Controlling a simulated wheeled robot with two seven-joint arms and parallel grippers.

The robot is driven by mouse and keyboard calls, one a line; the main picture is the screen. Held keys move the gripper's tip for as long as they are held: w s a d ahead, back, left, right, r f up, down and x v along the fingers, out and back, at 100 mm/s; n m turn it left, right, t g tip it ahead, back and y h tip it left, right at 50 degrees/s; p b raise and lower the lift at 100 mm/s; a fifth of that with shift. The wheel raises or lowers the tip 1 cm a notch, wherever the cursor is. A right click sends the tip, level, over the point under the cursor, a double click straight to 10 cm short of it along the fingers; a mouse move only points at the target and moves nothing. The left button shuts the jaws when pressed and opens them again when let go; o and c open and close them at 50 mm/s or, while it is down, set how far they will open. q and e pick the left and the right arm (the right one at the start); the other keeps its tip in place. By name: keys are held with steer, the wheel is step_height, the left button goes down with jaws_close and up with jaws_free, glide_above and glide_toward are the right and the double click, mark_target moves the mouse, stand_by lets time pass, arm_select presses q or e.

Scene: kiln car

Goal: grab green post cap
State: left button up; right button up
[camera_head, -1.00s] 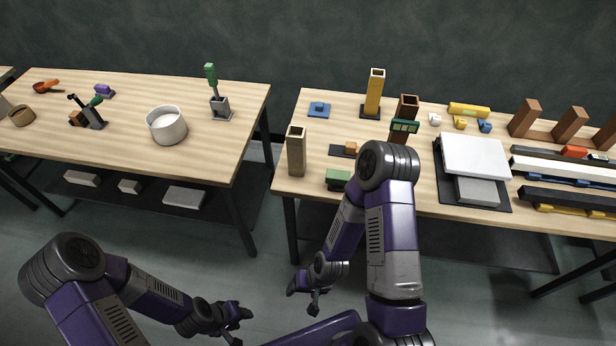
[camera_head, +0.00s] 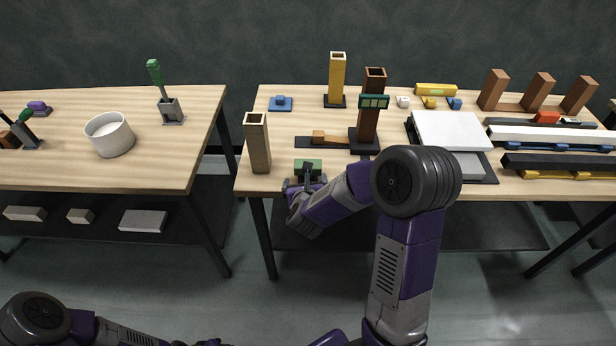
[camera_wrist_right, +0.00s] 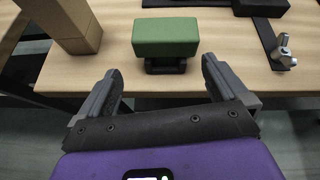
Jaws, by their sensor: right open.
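The green post cap (camera_wrist_right: 165,38) is a green block on a small black base. It sits near the front edge of the right table, and in the head view the cap (camera_head: 308,166) is partly covered by my right gripper (camera_head: 304,184). In the right wrist view my right gripper (camera_wrist_right: 162,72) is open and empty. Its two fingers are just in front of the cap, one toward each side, with the cap ahead between them and not gripped. My left arm shows at the bottom left of the head view, its fingers out of frame.
A hollow tan post (camera_head: 257,143) stands close to the left of the cap. Behind are an orange block (camera_head: 325,137) on a dark plate, a brown post (camera_head: 369,125) and a yellow post (camera_head: 337,78). A white slab (camera_head: 448,130) lies to the right.

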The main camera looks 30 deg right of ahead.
steer(key=w+d, duration=0.1)
steer(key=w, duration=0.1)
steer(key=w+d+f+m, duration=0.1)
steer(key=w+d, duration=0.1)
steer(key=w+d+m+b, duration=0.1)
steer(key=w, duration=0.1)
steer(key=shift+w+d+f+h, duration=0.15)
steer(key=shift+d+f+h, duration=0.1)
steer(key=shift+f+h, duration=0.15)
steer(key=shift+r, duration=0.15)
steer(key=c, duration=0.8)
